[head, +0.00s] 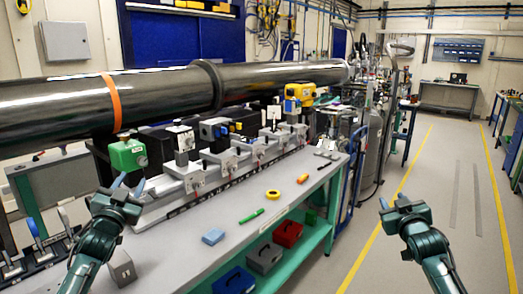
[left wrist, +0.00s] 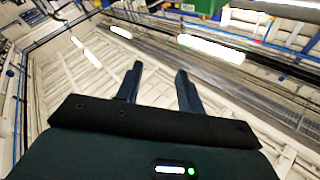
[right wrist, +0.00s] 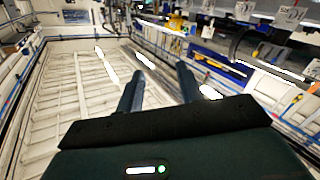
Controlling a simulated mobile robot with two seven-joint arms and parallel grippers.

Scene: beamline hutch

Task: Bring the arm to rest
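My left gripper (head: 129,183) is raised over the left part of the grey workbench (head: 165,260), below a green box-shaped device. Its two fingers show apart with nothing between them in the left wrist view (left wrist: 157,85). My right gripper (head: 394,202) is in the air over the floor, to the right of the bench. Its fingers also show apart and empty in the right wrist view (right wrist: 160,85). Both wrist cameras look up toward the ceiling.
A rail with several mounted devices, including the green one (head: 127,154) and a yellow one (head: 301,92), runs along the bench. A blue block (head: 213,236), green marker (head: 251,215) and yellow tape roll (head: 273,194) lie on it. A large dark pipe (head: 160,95) passes behind. Floor at right is clear.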

